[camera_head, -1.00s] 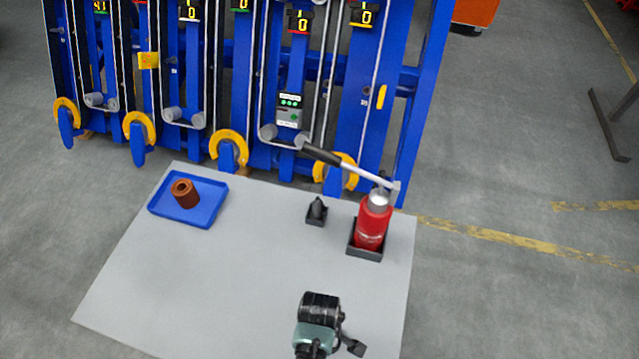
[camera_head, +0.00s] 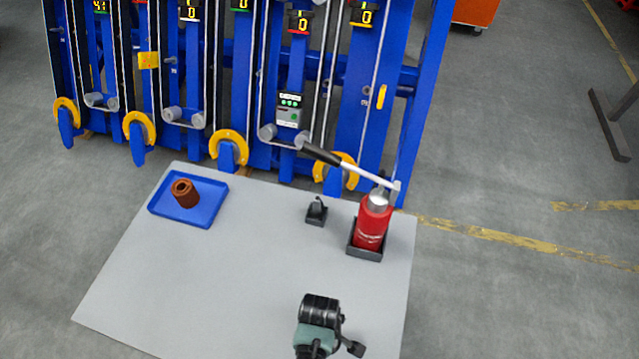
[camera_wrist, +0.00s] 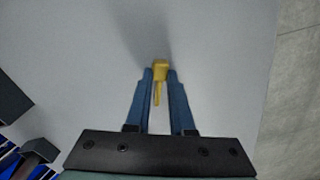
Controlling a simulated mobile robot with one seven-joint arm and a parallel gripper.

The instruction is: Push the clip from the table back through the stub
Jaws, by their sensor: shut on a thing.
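A small yellow clip (camera_wrist: 160,72) is pinched between the blue fingertips of my gripper (camera_wrist: 160,78) in the wrist view. Its head shows at the tips and a thin shank points back between the fingers. The light grey table (camera_wrist: 90,60) lies beyond the clip, and a soft shadow falls on it. In the head view my wrist (camera_head: 319,320) is over the front right of the table (camera_head: 240,270); it hides the fingers and the clip. A grey stub (camera_head: 171,60) sticks out on the blue chassis (camera_head: 205,80) beside a yellow piece.
A blue tray (camera_head: 205,216) with a brown bushing (camera_head: 185,193) is at the table's back left. A red bottle-shaped tool (camera_head: 373,225) with a long handle stands in a black holder at the back right. A small black holder (camera_head: 316,217) is beside it. The table's middle is clear.

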